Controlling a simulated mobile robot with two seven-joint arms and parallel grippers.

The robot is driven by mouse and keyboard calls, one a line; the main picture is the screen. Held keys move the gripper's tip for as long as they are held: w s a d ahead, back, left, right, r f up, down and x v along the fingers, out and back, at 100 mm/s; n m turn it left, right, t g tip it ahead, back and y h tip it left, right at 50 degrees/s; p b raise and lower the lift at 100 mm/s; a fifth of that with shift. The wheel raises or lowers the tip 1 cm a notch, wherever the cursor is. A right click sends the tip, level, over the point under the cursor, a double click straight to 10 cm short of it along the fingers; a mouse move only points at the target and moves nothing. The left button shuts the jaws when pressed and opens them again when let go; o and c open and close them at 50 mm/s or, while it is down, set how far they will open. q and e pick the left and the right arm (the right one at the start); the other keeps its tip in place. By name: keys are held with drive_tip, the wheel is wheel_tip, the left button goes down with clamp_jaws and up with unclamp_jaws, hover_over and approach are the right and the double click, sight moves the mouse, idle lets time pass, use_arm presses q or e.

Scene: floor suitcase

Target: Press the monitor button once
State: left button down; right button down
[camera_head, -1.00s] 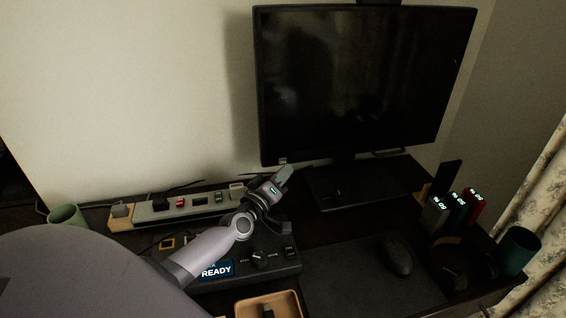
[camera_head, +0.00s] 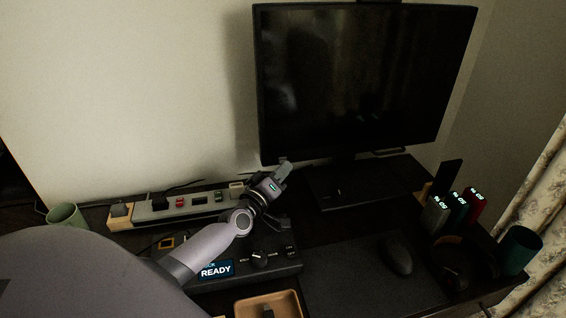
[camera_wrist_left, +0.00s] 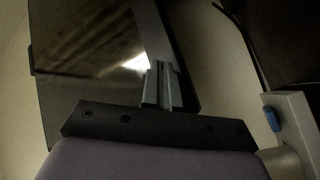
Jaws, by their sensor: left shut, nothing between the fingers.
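The monitor (camera_head: 360,85) stands at the back of the desk with a dark screen, and its lower left corner is close to my gripper. My left gripper (camera_head: 284,166) is shut and empty, with its fingertips at or just in front of that corner. I cannot tell whether they touch it. The monitor button is hidden or too small to make out. In the left wrist view the shut fingers (camera_wrist_left: 160,85) lie in front of the dark monitor panel (camera_wrist_left: 85,50). My right gripper is not in view.
A power strip (camera_head: 180,205) lies left of my arm, with a green cup (camera_head: 66,216) beyond it. A dock with a READY display (camera_head: 216,270) sits under my forearm. A wooden tray (camera_head: 268,297), mouse (camera_head: 398,256) and teal cup (camera_head: 520,250) are nearer the front and right.

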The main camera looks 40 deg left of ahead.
use_arm(q)
drive_tip(key=shift+w+a, duration=0.25)
drive_tip(key=shift+a, duration=0.1)
idle(0.6)
drive_tip(key=shift+d, duration=0.15)
drive_tip(key=shift+s+d+p, duration=0.35)
drive_tip(key=shift+s+d, duration=0.15)
drive_tip(key=shift+s, duration=0.05)
drive_tip(key=s+d+p, duration=0.1)
drive_tip(key=d, duration=0.1)
drive_tip(key=s+d+p, duration=0.2)
drive_tip(key=shift+s, duration=0.1)
idle(0.5)
